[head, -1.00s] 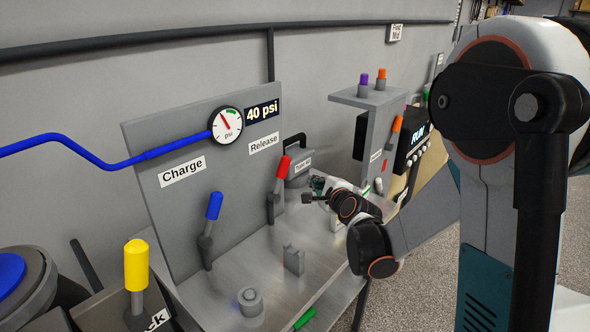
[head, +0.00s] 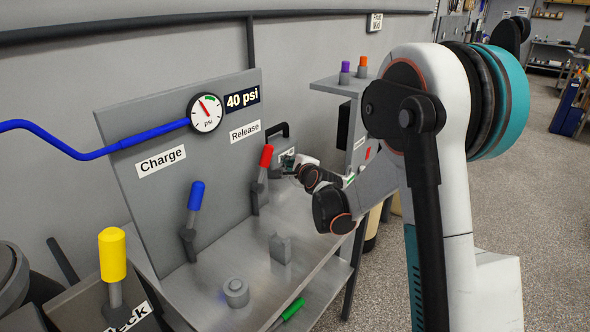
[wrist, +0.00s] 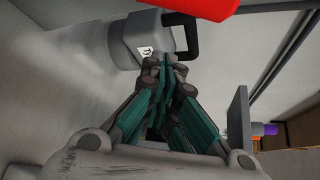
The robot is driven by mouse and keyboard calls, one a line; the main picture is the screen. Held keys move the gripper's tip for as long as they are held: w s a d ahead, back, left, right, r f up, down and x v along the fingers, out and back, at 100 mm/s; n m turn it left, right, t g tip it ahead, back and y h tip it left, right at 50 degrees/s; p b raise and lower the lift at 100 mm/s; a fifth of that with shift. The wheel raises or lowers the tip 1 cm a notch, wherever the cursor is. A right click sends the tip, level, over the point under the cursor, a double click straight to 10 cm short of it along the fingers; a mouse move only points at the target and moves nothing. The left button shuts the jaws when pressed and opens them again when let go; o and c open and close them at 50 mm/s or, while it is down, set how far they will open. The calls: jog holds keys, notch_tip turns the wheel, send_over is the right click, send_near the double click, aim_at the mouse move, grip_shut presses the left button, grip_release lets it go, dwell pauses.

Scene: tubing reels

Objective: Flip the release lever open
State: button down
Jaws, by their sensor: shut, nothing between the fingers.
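The release lever (head: 266,158) has a red handle on a grey stem and stands on the bench under the "Release" label (head: 245,131). It is roughly upright, leaning a little to the right at the top. My gripper (head: 282,171) is shut and empty, just right of the lever in the head view. In the wrist view my gripper (wrist: 166,66) has its teal fingers together, and the red handle (wrist: 185,5) crosses the top edge close by. I cannot tell whether they touch.
The blue-handled charge lever (head: 196,197) stands to the left, with a gauge (head: 206,113) above reading 40 psi. A grey block (head: 280,248) and a round knob (head: 236,292) sit on the bench. A grey canister with a black handle (wrist: 182,35) is behind the fingers.

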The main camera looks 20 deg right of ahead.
aim_at(263, 168)
jog(key=shift+s+a+r+b, duration=0.25)
jog(key=shift+a+r, duration=0.2)
jog(key=shift+a, duration=0.4)
jog(key=shift+s+a+r+b, duration=0.1)
jog(key=shift+s+a+r, duration=0.3)
jog(key=shift+a, duration=0.45)
jog(key=shift+w, duration=0.1)
jog(key=shift+a+r, duration=0.1)
jog(key=shift+a, duration=0.05)
